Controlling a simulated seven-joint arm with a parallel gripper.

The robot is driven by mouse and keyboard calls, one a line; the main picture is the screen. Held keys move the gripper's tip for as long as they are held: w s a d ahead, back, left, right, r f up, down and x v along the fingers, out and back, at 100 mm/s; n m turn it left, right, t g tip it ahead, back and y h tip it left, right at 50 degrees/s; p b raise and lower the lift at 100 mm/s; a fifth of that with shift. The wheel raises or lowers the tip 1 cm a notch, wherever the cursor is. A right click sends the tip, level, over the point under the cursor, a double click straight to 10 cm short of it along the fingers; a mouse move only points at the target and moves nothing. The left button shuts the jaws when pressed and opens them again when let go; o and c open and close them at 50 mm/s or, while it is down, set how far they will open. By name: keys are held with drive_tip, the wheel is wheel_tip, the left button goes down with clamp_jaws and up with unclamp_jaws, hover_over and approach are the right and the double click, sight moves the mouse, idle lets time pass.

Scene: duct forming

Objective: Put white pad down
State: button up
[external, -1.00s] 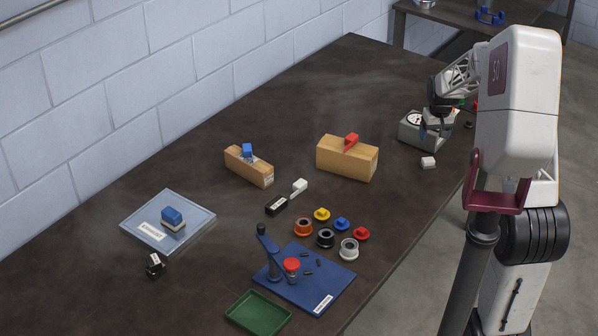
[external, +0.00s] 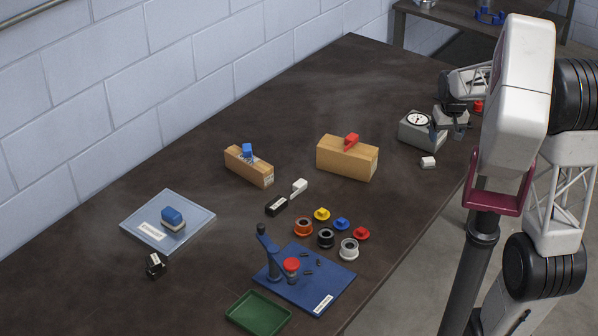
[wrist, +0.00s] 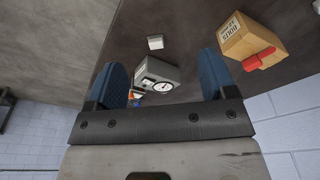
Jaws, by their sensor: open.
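The small white pad (external: 428,162) lies on the dark table in front of the grey dial scale (external: 418,136), near the table's right edge. In the wrist view the pad (wrist: 155,42) rests flat beyond the scale (wrist: 160,76), with nothing holding it. My gripper (external: 448,132) is above the table at the right side of the scale. In the wrist view its two blue fingers (wrist: 161,72) are wide apart, with no object between them; the scale shows in the gap, farther away.
Coloured knobs and rings, a blue press board (external: 330,278) and a green tray (external: 258,313) lie nearer. Table around the pad is clear.

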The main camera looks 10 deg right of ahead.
drive_tip(key=s+a+r, duration=0.1)
drive_tip(key=s+a, duration=0.1)
drive_tip(key=s, duration=1.3)
drive_tip(key=s+a+r, duration=0.1)
drive_tip(key=s+r, duration=0.1)
drive_tip(key=s, duration=1.2)
drive_tip(key=shift+s+a+t, duration=0.35)
drive_tip(key=shift+s+t, duration=0.05)
